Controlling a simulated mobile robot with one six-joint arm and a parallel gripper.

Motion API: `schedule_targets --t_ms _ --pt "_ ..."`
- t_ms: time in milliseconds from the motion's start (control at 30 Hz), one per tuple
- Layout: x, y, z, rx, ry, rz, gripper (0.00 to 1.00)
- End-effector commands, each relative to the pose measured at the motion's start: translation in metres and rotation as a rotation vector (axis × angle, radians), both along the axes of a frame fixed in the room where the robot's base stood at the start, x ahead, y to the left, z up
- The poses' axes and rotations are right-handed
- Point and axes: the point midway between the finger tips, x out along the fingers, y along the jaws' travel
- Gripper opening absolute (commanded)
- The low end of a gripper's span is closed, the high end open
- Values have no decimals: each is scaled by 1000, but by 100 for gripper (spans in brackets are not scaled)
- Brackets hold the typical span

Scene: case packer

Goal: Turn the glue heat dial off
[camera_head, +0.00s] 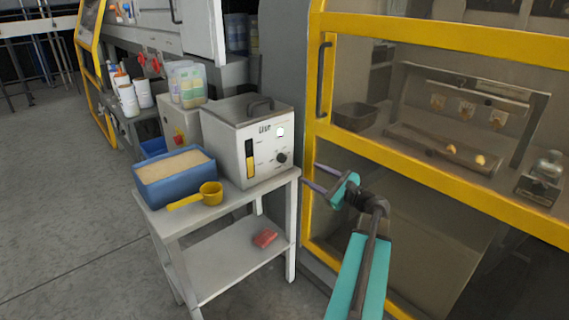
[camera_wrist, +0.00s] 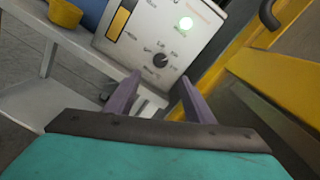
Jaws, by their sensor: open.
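The glue heat dial (camera_head: 282,158) is a small black knob low on the right of the white front of the glue unit (camera_head: 247,140). In the wrist view the dial (camera_wrist: 160,60) has a printed scale around it, too small to read surely. A lit whitish-green lamp (camera_wrist: 186,23) sits above it. My gripper (camera_head: 311,177) is open and empty, to the right of and a little below the dial in the head view. In the wrist view its two purple fingers (camera_wrist: 158,85) point toward the panel, apart from the dial.
The unit stands on a white cart (camera_head: 225,209) beside a blue bin (camera_head: 155,186) of granules and a yellow scoop (camera_head: 211,192). A yellow-framed machine door (camera_head: 325,85) with a dark handle is close on the right. A red item (camera_head: 265,237) lies on the lower shelf.

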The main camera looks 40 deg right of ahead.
Motion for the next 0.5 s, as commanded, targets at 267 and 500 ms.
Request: schedule_targets --t_ms 267,500 --pt "-4 -5 -1 -1 2 -8 49" --pt "8 -7 -1 -2 2 -8 49"
